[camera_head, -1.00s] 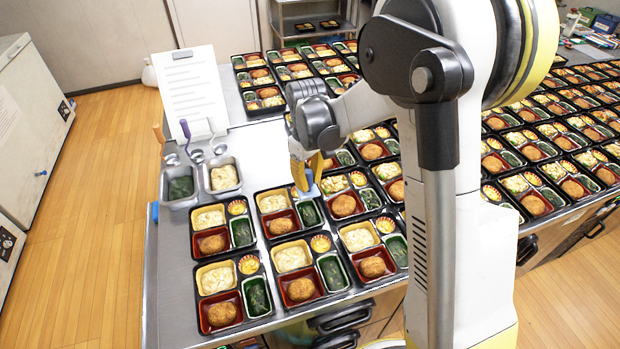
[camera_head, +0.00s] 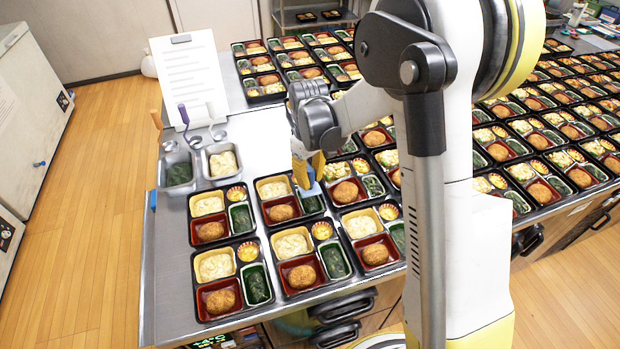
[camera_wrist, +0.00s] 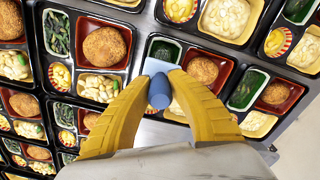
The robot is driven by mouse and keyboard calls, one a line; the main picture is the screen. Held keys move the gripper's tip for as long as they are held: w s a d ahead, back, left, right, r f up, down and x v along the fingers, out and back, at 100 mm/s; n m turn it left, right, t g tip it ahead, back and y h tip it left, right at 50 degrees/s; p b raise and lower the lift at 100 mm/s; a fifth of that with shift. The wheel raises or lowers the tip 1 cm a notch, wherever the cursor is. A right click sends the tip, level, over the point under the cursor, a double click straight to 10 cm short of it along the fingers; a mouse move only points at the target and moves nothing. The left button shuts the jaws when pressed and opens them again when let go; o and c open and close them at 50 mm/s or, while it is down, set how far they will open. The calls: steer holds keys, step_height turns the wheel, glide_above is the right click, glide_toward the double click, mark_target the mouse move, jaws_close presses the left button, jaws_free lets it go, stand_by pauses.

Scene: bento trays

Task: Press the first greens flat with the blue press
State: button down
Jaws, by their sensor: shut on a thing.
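My gripper (camera_head: 304,172) is shut on the blue press (camera_head: 311,188), whose round handle (camera_wrist: 159,91) sits between the yellow fingers in the wrist view. The press's flat light-blue plate (camera_wrist: 158,67) points down at a tray's green compartment. Those greens (camera_head: 312,205) lie in the back-row tray (camera_head: 258,181), second from the left; they also show in the wrist view (camera_wrist: 163,50), partly hidden by the plate. The plate overlaps the compartment's near edge in the wrist view; I cannot tell whether it touches the greens.
Metal tubs of greens (camera_head: 178,174) and salad (camera_head: 223,162) stand at the left, with ladles behind. A white sheet (camera_head: 188,78) stands upright. Bare steel shows at the left edge.

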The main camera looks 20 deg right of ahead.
mark_target(310, 188)
steer(key=shift+f+b, duration=2)
steer(key=shift+f, duration=0.5)
stand_by(0.4)
steer(key=shift+f+b, duration=0.95)
steer(key=shift+b, duration=0.35)
stand_by(3.8)
